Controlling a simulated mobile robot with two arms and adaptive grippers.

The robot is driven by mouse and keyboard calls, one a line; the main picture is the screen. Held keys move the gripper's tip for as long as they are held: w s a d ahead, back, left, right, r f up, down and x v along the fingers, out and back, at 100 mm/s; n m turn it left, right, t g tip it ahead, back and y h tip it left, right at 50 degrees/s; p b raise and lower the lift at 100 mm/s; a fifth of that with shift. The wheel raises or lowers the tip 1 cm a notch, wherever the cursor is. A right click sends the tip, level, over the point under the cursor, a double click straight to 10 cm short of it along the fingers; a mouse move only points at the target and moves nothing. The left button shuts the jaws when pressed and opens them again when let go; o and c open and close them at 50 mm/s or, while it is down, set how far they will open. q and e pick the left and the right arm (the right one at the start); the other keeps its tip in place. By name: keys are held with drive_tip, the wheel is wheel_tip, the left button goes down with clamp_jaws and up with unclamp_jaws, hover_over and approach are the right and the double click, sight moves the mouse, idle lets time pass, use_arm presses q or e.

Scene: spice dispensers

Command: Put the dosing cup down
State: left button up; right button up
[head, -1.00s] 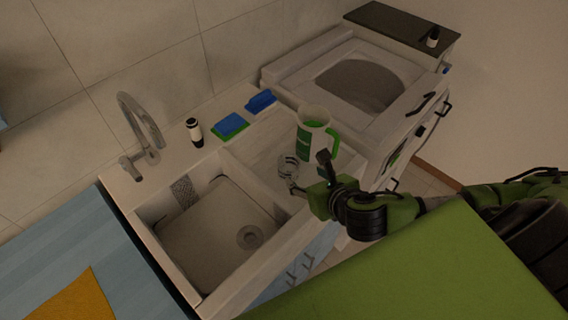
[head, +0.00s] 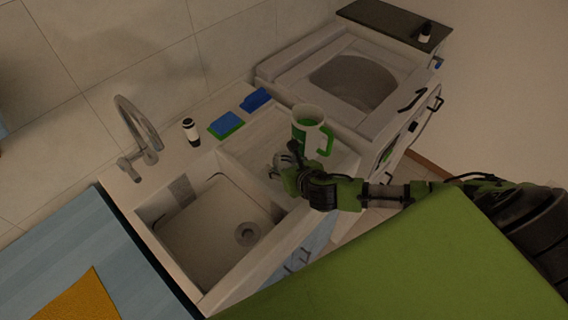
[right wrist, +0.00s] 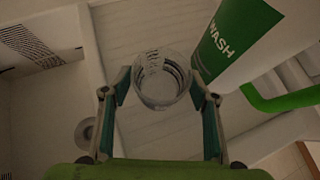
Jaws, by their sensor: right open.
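The dosing cup (right wrist: 162,80) is a small clear cup with dark graduation rings. In the right wrist view it sits over the pale drainboard, between the two fingers of my right gripper (right wrist: 160,92). The fingers are open, with a gap showing on each side of the cup. In the head view my right gripper (head: 281,170) is low over the drainboard (head: 258,146), right of the sink basin, and largely hides the cup. Whether the cup's base rests flat is hard to tell. My left gripper is not in view.
A white jug with a green handle and WASH label (right wrist: 245,40) stands close behind the gripper; it also shows in the head view (head: 301,132). The sink basin (head: 215,225) lies left.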

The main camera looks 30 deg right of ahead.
drive_tip(key=shift+w+f, duration=0.3)
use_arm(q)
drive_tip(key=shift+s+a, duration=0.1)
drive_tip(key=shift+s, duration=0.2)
use_arm(e)
drive_tip(key=c, duration=1.1)
drive_tip(key=shift+r, duration=0.15)
drive_tip(key=shift+r, duration=0.55)
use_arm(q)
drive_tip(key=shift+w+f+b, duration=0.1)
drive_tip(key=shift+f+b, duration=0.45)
use_arm(e)
drive_tip(key=shift+w+a+r+v, duration=0.15)
drive_tip(key=shift+a+v, duration=0.5)
drive_tip(key=shift+v, duration=2.35)
drive_tip(key=shift+w+a+r+v, duration=0.15)
drive_tip(key=shift+a+v, duration=0.5)
drive_tip(key=shift+v, duration=2.3)
drive_tip(key=shift+w+a+r+v, duration=0.2)
drive_tip(key=shift+a+v, duration=0.45)
drive_tip(key=shift+v, duration=2.35)
